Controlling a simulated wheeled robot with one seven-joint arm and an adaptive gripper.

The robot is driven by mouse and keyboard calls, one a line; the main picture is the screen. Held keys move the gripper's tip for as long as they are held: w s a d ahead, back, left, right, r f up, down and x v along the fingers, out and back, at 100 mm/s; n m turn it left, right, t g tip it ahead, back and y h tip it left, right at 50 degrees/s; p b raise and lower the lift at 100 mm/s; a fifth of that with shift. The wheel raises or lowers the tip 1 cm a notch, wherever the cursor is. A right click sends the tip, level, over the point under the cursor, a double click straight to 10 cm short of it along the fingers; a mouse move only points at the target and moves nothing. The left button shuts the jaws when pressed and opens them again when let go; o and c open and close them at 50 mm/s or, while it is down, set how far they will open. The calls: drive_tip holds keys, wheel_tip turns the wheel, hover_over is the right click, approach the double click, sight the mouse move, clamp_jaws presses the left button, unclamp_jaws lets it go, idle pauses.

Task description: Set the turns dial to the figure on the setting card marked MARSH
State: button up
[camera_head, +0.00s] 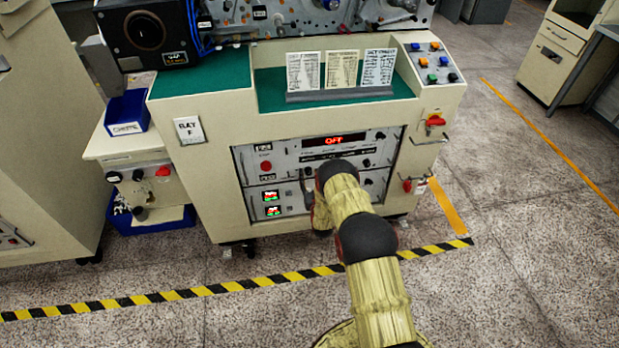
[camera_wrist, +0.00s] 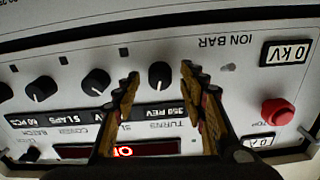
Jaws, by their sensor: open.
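In the wrist view, which shows the panel upside down, the turns dial (camera_wrist: 160,75) is a small black knob on a white panel. A black strip by it (camera_wrist: 177,112) reads 350 REV under the word TURNS. My gripper (camera_wrist: 160,71) is open, with one finger on each side of the knob; I cannot tell whether they touch it. In the head view my arm covers the dial. Three setting cards, left (camera_head: 303,71), middle (camera_head: 342,69) and right (camera_head: 378,67), stand in a rack on the green top. Their names are too small to read.
More black knobs (camera_wrist: 96,82) sit beside the dial, with strips reading 5 LAPS and 60 PCT. A red button (camera_wrist: 277,112) and a 0 kV plate (camera_wrist: 285,53) are on the other side. The red display (camera_head: 334,140) reads OFF. A blue bin (camera_head: 127,112) stands left.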

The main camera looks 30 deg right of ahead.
drive_tip(key=shift+c, duration=1.3)
drive_tip(key=c, duration=0.8)
clamp_jaws()
